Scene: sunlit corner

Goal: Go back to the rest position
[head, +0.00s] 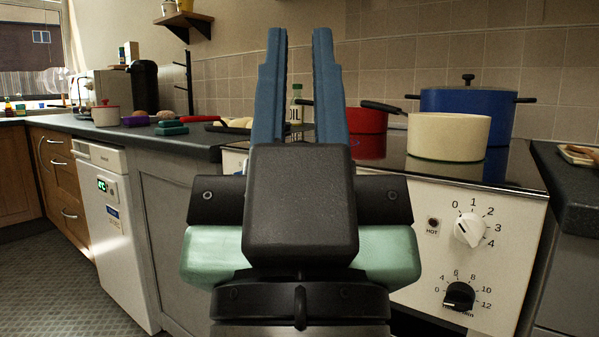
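My gripper (301,85) stands in the middle of the head view, with its two blue fingers pointing up. The fingers are apart with a gap between them, and the wall tiles and an oil bottle show through it. Nothing is held between the fingertips. My gripper's dark body hides part of the stove front and the counter edge behind it.
A stove (414,194) carries a cream pot (447,137), a red pot (368,122) and a large blue pot (468,101). The counter (190,141) at left holds a pan (232,127) and a small white pot (105,115). A white appliance (110,235) stands below. Floor (50,290) shows at lower left.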

